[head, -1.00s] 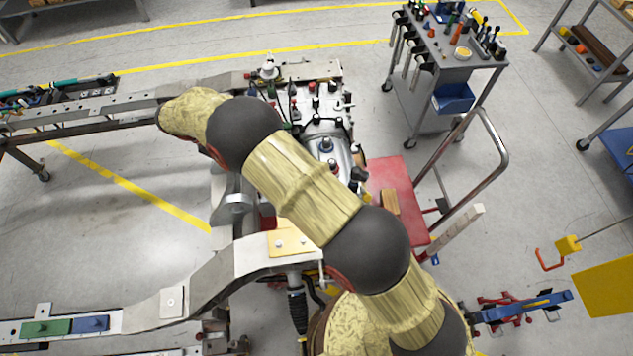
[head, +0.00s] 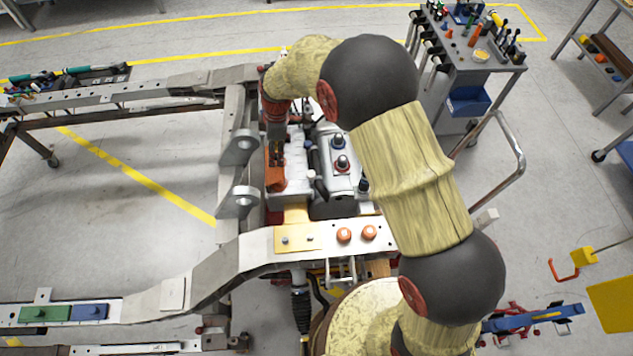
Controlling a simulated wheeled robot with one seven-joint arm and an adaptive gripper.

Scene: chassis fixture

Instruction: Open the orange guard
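The orange guard (head: 275,180) is a narrow upright orange piece on the left side of the engine block, just right of the grey bracket plates. My arm arches over the engine, and its end comes down just behind the guard. My gripper (head: 276,150) is a small dark shape at the guard's upper part. It looks close to or touching the guard, but I cannot tell which. Its fingers are too small and hidden to show whether they are open. My arm covers the engine's right and far parts.
A metal chassis rail (head: 215,280) with two orange caps runs along the near side. Another rail (head: 150,92) lies on the far side. Grey brackets (head: 240,150) stand left of the guard. A tool cart (head: 465,60) stands at the back right. Open floor lies between the rails at left.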

